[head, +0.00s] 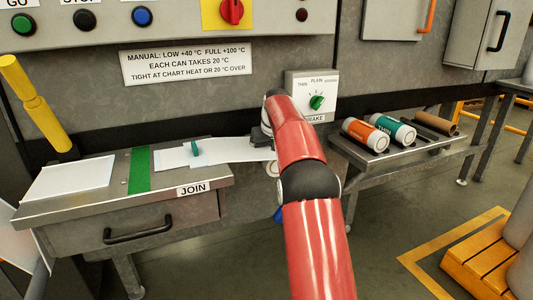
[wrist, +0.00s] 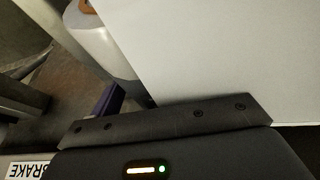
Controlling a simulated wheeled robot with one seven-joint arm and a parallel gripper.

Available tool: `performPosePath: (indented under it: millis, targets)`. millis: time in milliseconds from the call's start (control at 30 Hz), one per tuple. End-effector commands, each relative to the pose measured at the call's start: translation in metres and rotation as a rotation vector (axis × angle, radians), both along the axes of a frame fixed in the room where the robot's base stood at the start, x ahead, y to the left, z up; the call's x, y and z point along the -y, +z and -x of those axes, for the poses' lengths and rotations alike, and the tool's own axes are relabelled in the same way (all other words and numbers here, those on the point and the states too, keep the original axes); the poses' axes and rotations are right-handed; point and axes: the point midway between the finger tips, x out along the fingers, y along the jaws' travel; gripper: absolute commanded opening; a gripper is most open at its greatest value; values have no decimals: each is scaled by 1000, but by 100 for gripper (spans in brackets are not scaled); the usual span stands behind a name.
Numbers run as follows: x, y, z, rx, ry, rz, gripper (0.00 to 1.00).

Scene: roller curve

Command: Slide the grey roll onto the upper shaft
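My gripper (head: 262,139) is at the right end of a white sheet (head: 235,149), which reaches past the right edge of the join table. My red arm hides much of this spot. In the wrist view the dark finger bar of my gripper (wrist: 165,119) lies across the edge of the sheet (wrist: 220,55). I cannot tell whether the fingers grip it. A pale grey-white roll (wrist: 98,42) shows in the upper left of the wrist view, beside the sheet; I cannot tell if it is the grey roll. I cannot make out the upper shaft.
An orange-labelled roll (head: 365,135), a teal-labelled roll (head: 392,130) and a brown core (head: 435,123) lie on a side rack. The join table (head: 165,198) carries a green strip (head: 140,171). A brake box (head: 312,92) stands behind my arm. A yellow pallet (head: 490,258) is at right.

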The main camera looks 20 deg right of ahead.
Motion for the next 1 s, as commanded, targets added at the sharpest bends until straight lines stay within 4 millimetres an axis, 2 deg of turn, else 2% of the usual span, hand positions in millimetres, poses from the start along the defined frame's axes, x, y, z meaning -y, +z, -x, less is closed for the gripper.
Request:
performPosePath:
  millis: [100, 367, 467, 800, 1000]
  targets:
    - [0, -1, 0, -1, 0, 0, 93]
    - [0, -1, 1, -4, 0, -1, 93]
    - [0, 8, 4, -2, 0, 0, 93]
    - [1, 60, 25, 1, 0, 0, 93]
    - [1, 71, 30, -1, 0, 0, 93]
